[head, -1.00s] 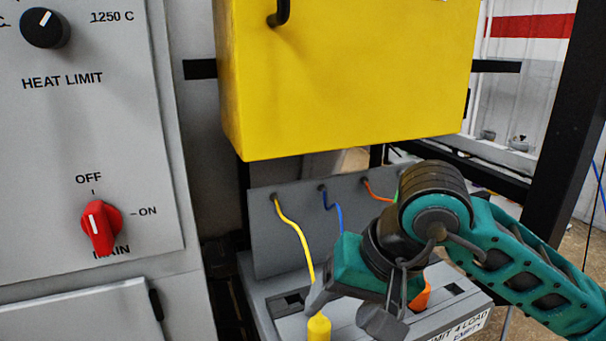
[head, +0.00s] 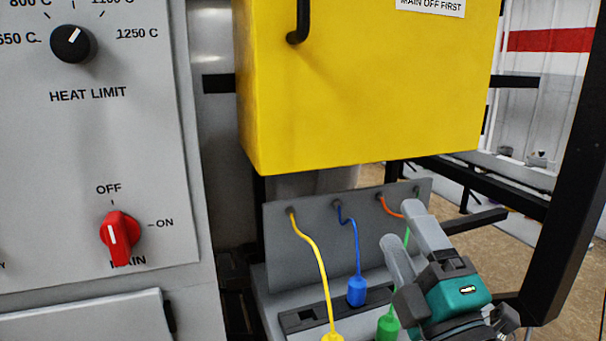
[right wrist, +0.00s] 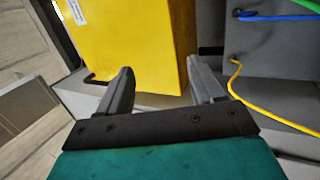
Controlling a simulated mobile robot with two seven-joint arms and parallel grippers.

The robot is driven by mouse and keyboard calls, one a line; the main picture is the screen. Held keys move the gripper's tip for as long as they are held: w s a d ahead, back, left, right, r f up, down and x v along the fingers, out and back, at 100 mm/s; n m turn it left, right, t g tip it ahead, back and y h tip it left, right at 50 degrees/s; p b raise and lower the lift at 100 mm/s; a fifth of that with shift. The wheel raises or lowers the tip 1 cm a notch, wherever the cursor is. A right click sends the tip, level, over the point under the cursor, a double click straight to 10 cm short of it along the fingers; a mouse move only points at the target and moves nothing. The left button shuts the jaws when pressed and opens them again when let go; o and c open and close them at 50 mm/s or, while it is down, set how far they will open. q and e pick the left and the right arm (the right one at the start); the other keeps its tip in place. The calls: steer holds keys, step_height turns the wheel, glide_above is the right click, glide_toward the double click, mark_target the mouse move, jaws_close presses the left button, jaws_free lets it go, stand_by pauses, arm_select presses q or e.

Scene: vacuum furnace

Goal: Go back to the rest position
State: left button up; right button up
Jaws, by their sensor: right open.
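My right gripper (head: 398,224) is at the lower right of the head view, its two grey fingers pointing up and left, apart and with nothing between them. In the right wrist view its open fingers (right wrist: 160,70) point toward the yellow box. The gripper is in front of the grey cable panel (head: 300,255) and hides part of it. My left gripper is not in view.
The yellow box (head: 360,90) hangs above the panel. A yellow cable (head: 318,258), blue plug (head: 357,292), green plug (head: 388,328) and partly hidden orange cable (head: 389,207) are near my gripper. The control cabinet (head: 60,180) with red switch (head: 120,235) stands left. A black post (head: 565,200) stands right.

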steer(key=s+d+f+m+g+h, duration=0.4)
steer(key=f+m, duration=0.3)
steer(key=f, duration=0.4)
steer(key=s+d+f+m+g+h, duration=0.1)
steer(key=d+f+m+g+h, duration=0.25)
steer(key=f+m+g, duration=0.45)
steer(key=s+f+m+g+y, duration=0.25)
steer(key=s+f+g, duration=0.45)
steer(key=s+f, duration=0.7)
steer(key=w+a+f+t+y, duration=0.1)
steer(key=w+a+f+t, duration=0.1)
steer(key=w+f+t, duration=0.4)
steer(key=shift+w+a+f+t, duration=0.2)
steer(key=shift+a+f+t, duration=0.05)
steer(key=shift+f+t, duration=0.5)
